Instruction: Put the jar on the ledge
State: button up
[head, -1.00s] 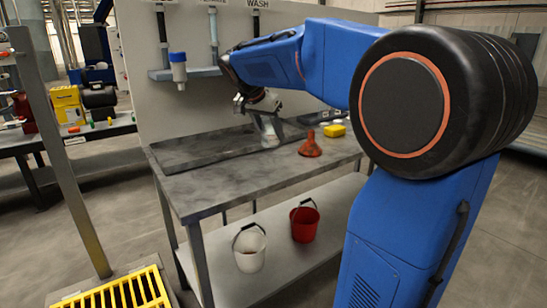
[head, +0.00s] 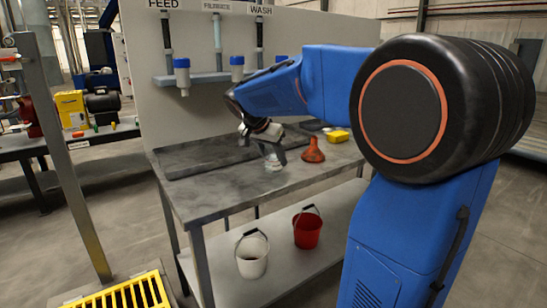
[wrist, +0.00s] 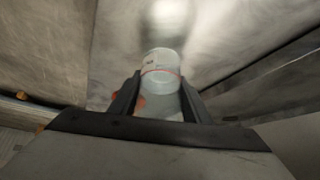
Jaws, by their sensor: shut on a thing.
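The jar (head: 273,163) is clear, with a thin red line around it in the wrist view (wrist: 160,72). My gripper (head: 266,146) is shut on it. In the wrist view, a dark finger stands on each side of the jar. The jar is over the grey bench in the head view; whether it touches the top is hard to tell. The ledge (head: 208,78) is a narrow blue-grey shelf on the upright panel, behind and above my gripper. Its right part is hidden behind my arm.
Blue-capped vessels (head: 182,77) stand at the ledge under the pipes. On the bench (head: 215,193) are an orange funnel (head: 313,152) and a yellow item (head: 338,135). A white bucket (head: 252,256) and a red bucket (head: 307,230) stand on the lower shelf. The front left bench top is clear.

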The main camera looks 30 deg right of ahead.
jog(key=o, duration=1.2)
jog(key=shift+o, duration=0.2)
jog(key=v, duration=1.2)
jog(key=s+a+f+n+t+y, duration=0.1)
jog(key=s+a+f+n+y, duration=0.2)
jog(key=s+f, duration=0.8)
jog(key=s+a+f+n+t+y, duration=0.1)
jog(key=s+a+f+n+y, duration=0.2)
jog(key=s+a+f+n, duration=0.5)
jog(key=s+f+n, duration=0.2)
jog(key=s+f, duration=0.2)
jog(key=s, duration=0.5)
